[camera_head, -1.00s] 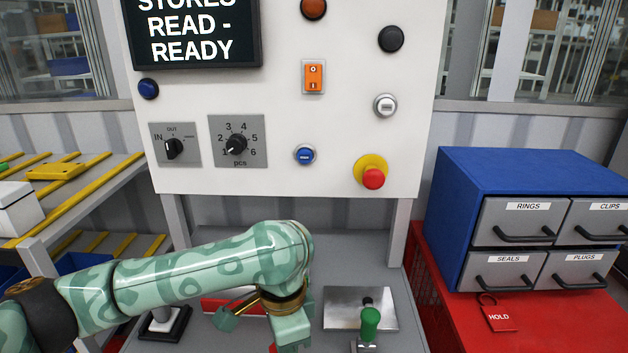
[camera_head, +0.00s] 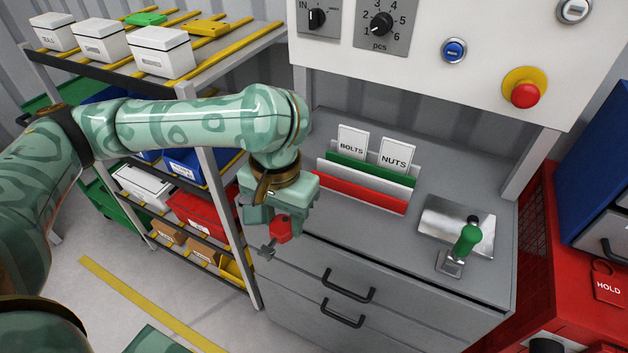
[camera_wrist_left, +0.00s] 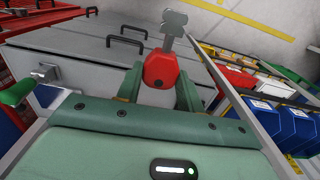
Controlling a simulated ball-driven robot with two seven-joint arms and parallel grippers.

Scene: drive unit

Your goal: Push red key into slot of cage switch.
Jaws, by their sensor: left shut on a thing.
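The red key (camera_head: 283,230) has a red head and a grey metal shaft with a toothed end. My left gripper (camera_head: 270,214) is shut on its red head, in front of the grey cabinet's top left corner. The shaft points down and left in the head view. In the left wrist view the red key (camera_wrist_left: 161,66) sits between the fingers (camera_wrist_left: 158,90), with its bit at the far end, clear of anything. I cannot make out the cage switch or its slot in either view. My right gripper is not in view.
The grey cabinet (camera_head: 300,270) bears a card rack (camera_head: 365,190) and a green-handled lever (camera_head: 466,240). A shelf (camera_head: 235,60) with boxes stands left. A red mesh cage (camera_head: 525,235) and red surface with a HOLD tag (camera_head: 608,285) are right. Floor lies open at lower left.

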